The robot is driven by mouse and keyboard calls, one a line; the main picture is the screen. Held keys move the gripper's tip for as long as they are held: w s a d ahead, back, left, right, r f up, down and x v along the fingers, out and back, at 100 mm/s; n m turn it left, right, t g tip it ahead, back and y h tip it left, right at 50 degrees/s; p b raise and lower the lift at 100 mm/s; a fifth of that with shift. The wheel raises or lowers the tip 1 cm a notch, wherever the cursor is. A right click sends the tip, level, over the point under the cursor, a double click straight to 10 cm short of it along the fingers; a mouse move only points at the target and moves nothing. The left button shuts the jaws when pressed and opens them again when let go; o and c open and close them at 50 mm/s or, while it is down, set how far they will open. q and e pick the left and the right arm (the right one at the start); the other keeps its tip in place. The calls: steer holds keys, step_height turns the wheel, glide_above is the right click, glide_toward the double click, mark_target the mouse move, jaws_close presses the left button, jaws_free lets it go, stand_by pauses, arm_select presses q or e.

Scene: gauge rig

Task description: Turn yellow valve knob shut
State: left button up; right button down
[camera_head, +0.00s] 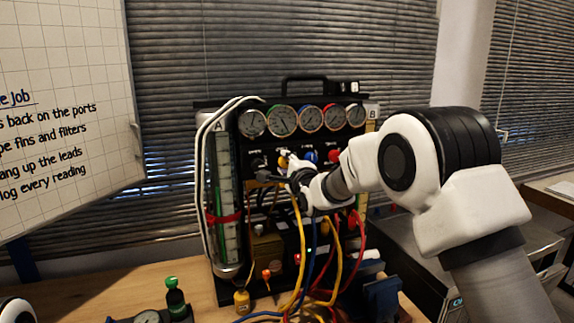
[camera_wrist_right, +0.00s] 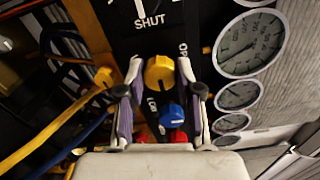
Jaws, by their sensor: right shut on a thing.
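The yellow valve knob (camera_head: 283,161) is on the dark front panel of the gauge rig, below the row of gauges. In the right wrist view the yellow knob (camera_wrist_right: 159,73) sits between the two fingers of my right gripper (camera_wrist_right: 160,72), which is shut on it. The word SHUT is printed on the panel above the knob in that view, and OPEN shows partly at the side. In the head view my right gripper (camera_head: 289,167) reaches the panel from the right and partly covers the knob. My left gripper is not in view.
A blue knob (camera_wrist_right: 172,115) and a red knob (camera_wrist_right: 176,137) are close beside the yellow one. Round gauges (camera_wrist_right: 249,43) line the panel. Yellow, blue and red leads (camera_head: 299,250) hang below my right gripper. A green-capped bottle (camera_head: 175,298) stands on the wooden table (camera_head: 70,300).

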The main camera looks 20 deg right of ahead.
steer(key=c, duration=0.8)
jaws_free()
steer(key=shift+r, duration=0.1)
steer(key=shift+o, duration=0.2)
steer(key=shift+w+a, duration=0.15)
steer(key=s, duration=1.2)
steer(key=shift+d, duration=0.25)
steer(key=shift+f, duration=0.2)
